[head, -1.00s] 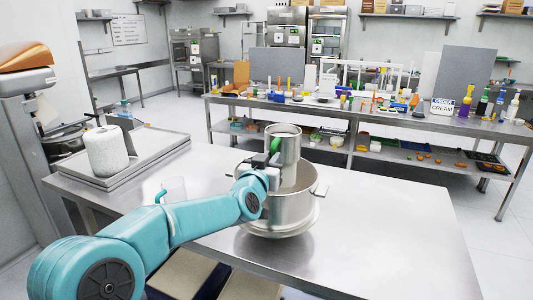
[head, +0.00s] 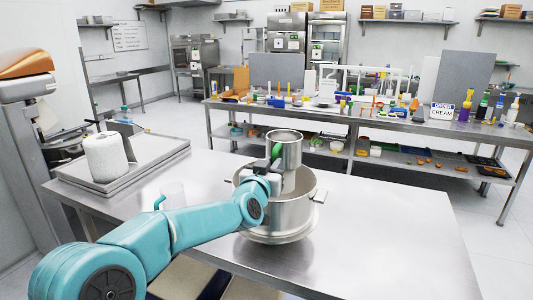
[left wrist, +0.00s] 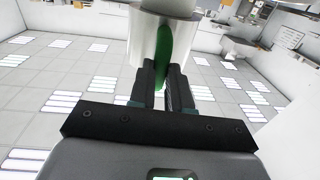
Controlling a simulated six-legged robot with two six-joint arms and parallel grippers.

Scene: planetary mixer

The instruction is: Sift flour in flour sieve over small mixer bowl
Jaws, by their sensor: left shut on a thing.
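The flour sieve (head: 287,150) is a metal cylinder with a green handle. My left gripper (head: 274,168) is shut on that handle, and the sieve is held above the small mixer bowl (head: 292,206). The bowl is a wide steel pot with side handles standing on the table. In the left wrist view the gripper (left wrist: 164,80) closes around the green handle (left wrist: 164,50), with the sieve's metal wall (left wrist: 143,28) above. The inside of the sieve and any flour in it cannot be made out. My right gripper is not in view.
The steel table (head: 385,230) is clear right of the bowl. A clear jug (head: 172,194) stands left of the bowl, behind my arm. A white paper roll (head: 105,157) stands on a metal slab at the left. A long bench (head: 390,122) with bottles stands behind.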

